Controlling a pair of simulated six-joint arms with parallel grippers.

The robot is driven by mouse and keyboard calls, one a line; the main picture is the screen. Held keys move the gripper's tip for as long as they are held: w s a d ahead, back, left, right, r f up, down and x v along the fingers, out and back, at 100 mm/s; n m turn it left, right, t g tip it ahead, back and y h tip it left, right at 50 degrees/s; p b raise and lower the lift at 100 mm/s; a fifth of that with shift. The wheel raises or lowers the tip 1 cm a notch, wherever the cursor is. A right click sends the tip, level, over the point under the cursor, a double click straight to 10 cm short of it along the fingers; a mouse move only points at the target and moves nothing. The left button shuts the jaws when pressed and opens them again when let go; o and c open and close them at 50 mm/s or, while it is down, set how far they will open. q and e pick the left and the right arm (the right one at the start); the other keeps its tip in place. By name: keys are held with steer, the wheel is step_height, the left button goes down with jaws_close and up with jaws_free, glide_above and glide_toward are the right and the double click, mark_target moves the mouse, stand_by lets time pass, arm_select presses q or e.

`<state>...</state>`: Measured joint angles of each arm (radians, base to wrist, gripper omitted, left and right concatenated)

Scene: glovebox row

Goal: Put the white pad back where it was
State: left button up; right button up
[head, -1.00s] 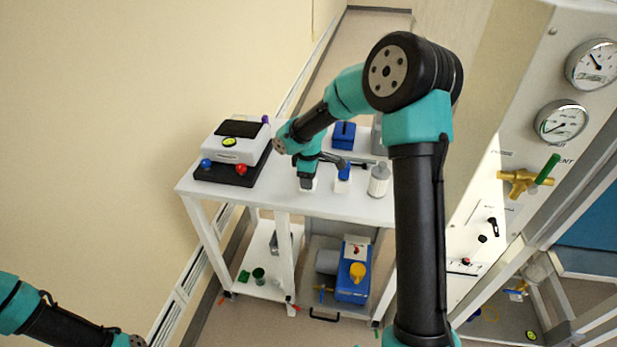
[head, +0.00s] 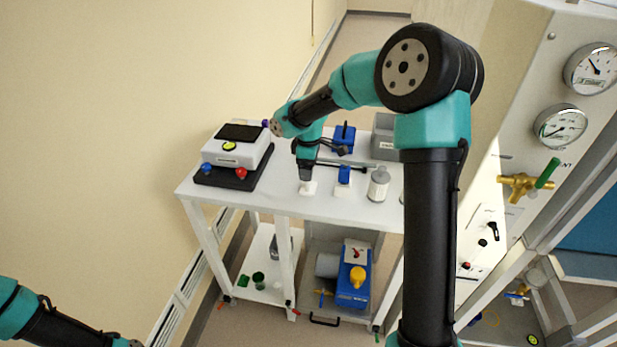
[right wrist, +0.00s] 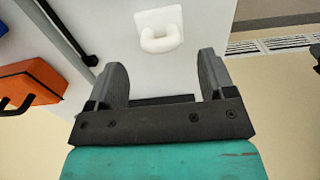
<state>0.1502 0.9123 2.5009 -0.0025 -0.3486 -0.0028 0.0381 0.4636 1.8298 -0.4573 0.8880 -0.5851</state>
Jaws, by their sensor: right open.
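The white pad (head: 308,188) lies on the white table top, just below my right gripper in the head view. In the right wrist view the white pad (right wrist: 158,30) shows a raised loop and lies past the fingertips, apart from them. My right gripper (head: 305,177) points down at it. In the right wrist view my right gripper (right wrist: 162,75) is open, with nothing between its two fingers. My left arm shows only at the lower left of the head view, and its gripper is out of frame.
A white device on a black base (head: 210,176) stands left. A grey bin (head: 384,145) stands behind. An orange block (right wrist: 35,82) shows left in the wrist view.

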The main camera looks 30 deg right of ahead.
step_height(320, 180, up, 6)
